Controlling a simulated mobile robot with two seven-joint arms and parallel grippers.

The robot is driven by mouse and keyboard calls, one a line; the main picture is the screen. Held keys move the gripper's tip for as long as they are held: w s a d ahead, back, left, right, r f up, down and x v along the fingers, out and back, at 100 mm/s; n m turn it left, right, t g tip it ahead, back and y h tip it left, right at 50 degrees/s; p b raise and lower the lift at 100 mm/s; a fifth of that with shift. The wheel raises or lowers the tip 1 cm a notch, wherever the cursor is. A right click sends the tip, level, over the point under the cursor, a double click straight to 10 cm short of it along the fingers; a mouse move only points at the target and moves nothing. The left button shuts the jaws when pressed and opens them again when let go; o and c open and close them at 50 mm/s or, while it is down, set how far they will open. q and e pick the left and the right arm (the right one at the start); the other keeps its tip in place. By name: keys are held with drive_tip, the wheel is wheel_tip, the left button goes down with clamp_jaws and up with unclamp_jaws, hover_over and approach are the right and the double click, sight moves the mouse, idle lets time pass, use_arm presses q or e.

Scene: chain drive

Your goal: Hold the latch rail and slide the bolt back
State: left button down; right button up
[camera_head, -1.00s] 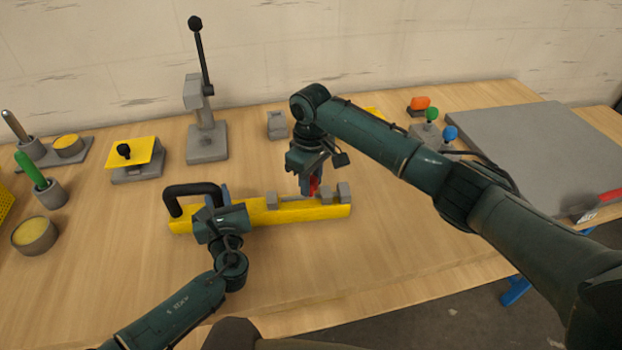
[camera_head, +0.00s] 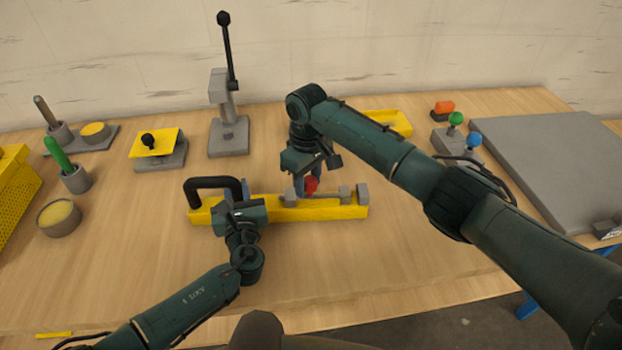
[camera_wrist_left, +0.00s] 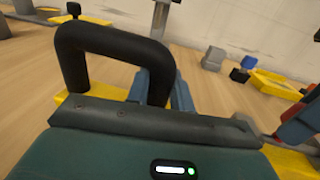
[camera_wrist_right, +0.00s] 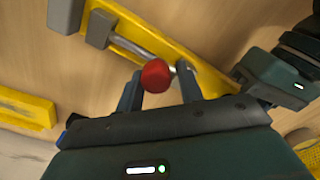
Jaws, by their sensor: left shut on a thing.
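The yellow latch rail (camera_head: 335,213) lies on the bench, with a black arched handle (camera_head: 208,182) at its left end. My left gripper (camera_head: 238,196) is shut on the handle's right leg; the handle also shows in the left wrist view (camera_wrist_left: 110,38). A grey bolt (camera_wrist_right: 130,47) runs along the rail through small grey blocks and carries a red knob (camera_head: 311,185). My right gripper (camera_head: 309,176) is above the rail with its fingers apart. In the right wrist view the red knob (camera_wrist_right: 155,75) sits between the fingers (camera_wrist_right: 160,88), close to the left one.
A lever stand (camera_head: 228,135), a yellow-topped block (camera_head: 157,145) and a yellow tray (camera_head: 388,120) stand behind the rail. Green and blue knobs (camera_head: 473,141) and a grey slab (camera_head: 550,165) are at right. The bench in front of the rail is mostly clear.

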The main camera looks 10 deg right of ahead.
sight(308, 179)
use_arm(q)
drive_tip(key=shift+d, duration=0.1)
use_arm(e)
drive_tip(key=o, duration=0.3)
wheel_tip(308, 179, up, 12)
idle(0.5)
use_arm(q)
drive_tip(key=c, duration=1.1)
unclamp_jaws()
drive_tip(key=shift+c, duration=0.2)
